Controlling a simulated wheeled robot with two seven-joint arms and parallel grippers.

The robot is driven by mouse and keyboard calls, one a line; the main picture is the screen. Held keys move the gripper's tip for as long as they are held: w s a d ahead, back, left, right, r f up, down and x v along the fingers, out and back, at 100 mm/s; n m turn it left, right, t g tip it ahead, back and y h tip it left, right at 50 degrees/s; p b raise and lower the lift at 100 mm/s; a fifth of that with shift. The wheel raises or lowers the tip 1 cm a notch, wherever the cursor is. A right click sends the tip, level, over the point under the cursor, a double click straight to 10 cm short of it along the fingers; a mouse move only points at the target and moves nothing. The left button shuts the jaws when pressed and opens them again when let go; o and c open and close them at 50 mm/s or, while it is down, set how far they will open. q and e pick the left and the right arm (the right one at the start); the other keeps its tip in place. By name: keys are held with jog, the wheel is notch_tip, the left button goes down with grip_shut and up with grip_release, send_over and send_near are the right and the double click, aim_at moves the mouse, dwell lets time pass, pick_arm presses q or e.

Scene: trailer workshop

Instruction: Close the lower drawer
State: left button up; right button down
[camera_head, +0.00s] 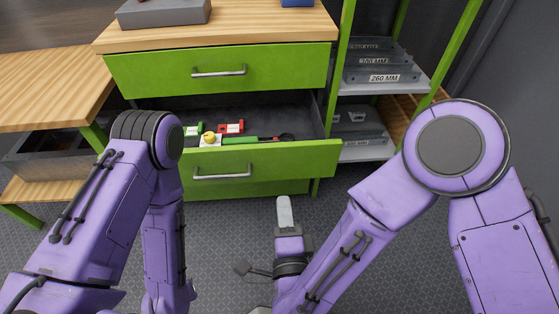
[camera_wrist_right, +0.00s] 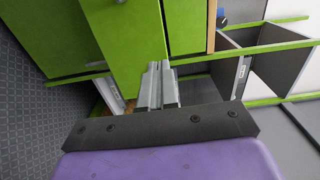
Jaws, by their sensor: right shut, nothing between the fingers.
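The lower drawer (camera_head: 275,160) has a green front with a metal bar handle (camera_head: 222,176). It stands pulled out of the cabinet, with its inside showing. My right gripper (camera_head: 284,212) is shut and empty, pointing toward the drawer front from just below it in the head view. In the right wrist view its closed fingers (camera_wrist_right: 158,85) lie at the edge of a green panel (camera_wrist_right: 125,45), which looks like the drawer front. I cannot tell whether they touch it. My left arm shows at the left of the head view, but its gripper is not seen.
The upper drawer (camera_head: 270,68) is shut beneath the wooden worktop (camera_head: 230,32). Small red, green and yellow items (camera_head: 230,128) lie in the lower drawer. A green-framed shelf unit (camera_head: 385,85) stands at the right, a wooden bench (camera_head: 50,85) at the left. The floor before the drawer is clear.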

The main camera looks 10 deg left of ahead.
aim_at(279, 149)
jog(key=x, duration=1.4)
jog(key=shift+d, duration=0.1)
jog(key=shift+r, duration=0.1)
